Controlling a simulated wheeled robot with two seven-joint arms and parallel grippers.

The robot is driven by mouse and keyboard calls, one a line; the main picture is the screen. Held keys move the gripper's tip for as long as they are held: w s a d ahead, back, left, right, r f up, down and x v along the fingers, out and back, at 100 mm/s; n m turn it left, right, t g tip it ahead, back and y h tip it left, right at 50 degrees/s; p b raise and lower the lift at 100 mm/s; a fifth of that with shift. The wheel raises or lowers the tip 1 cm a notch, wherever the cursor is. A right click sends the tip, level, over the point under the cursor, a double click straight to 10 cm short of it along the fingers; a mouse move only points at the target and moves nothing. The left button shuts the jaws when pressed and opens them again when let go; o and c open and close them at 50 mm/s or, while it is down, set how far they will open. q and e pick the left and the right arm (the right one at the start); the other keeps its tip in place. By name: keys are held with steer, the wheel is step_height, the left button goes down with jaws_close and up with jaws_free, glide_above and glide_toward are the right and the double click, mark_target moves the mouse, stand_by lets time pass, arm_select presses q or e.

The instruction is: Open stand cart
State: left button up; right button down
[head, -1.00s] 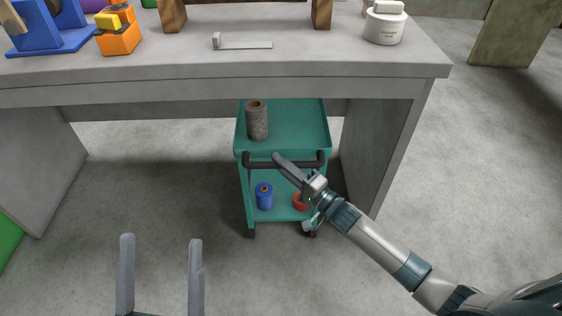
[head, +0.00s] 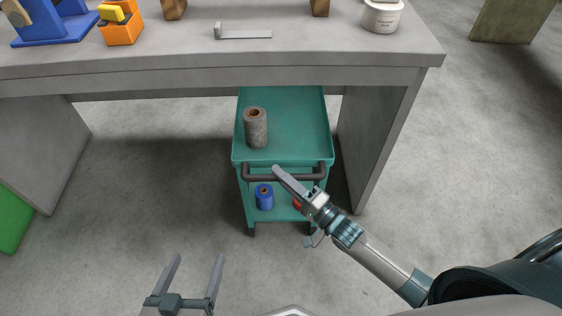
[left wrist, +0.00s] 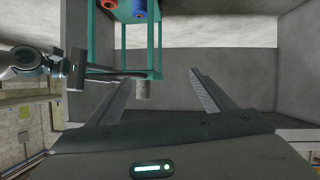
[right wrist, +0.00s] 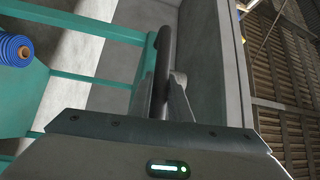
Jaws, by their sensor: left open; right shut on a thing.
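The teal stand cart (head: 295,125) stands under the grey workbench, its front end and black handle (head: 256,178) facing me. A grey roll (head: 255,128) stands on its top tray. A blue spool (head: 264,197) and a partly hidden red roll (head: 297,202) are on its lower shelf. My right gripper (head: 278,172) is shut on the handle, near its middle; the handle (right wrist: 163,70) also shows between the fingers in the right wrist view. My left gripper (head: 198,271) is open and empty, low in front of the bench and left of the cart.
The workbench (head: 150,72) spans above the cart, with its right leg (head: 375,150) close beside the cart. On top are an orange block (head: 122,30), a white jar (head: 382,16) and a grey metal piece (head: 243,34).

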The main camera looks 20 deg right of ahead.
arm_select(q)
steer(key=s+a+f+g+y+p, duration=0.3)
steer(key=s+a+f+g+p, duration=0.3)
steer(key=s+a+g+p, duration=0.1)
steer(key=shift+s+a+f+n+g+y, duration=0.35)
steer(key=shift+s+a+g, duration=0.35)
steer(key=shift+a, duration=0.4)
arm_select(e)
steer(key=s+a, duration=0.4)
steer(key=s, duration=0.9)
steer(key=s+a, duration=0.3)
steer(key=s, duration=1.1)
steer(key=shift+a, duration=0.35)
steer(key=c, duration=1.7)
jaws_free()
steer(key=shift+o, duration=0.2)
arm_select(q)
steer(key=shift+w+d+r+t+b, duration=0.1)
steer(key=shift+w+d+t+b, duration=0.3)
steer(key=shift+d+b, duration=0.15)
steer(key=shift+w+d+r+t+b, duration=0.1)
steer(key=shift+w+d+t+b, duration=0.3)
steer(key=shift+d, duration=0.2)
arm_select(e)
steer(key=v, duration=1.7)
steer(key=shift+s+d, duration=0.2)
arm_select(q)
steer(key=shift+s+f, duration=0.15)
steer(key=shift+f, duration=0.1)
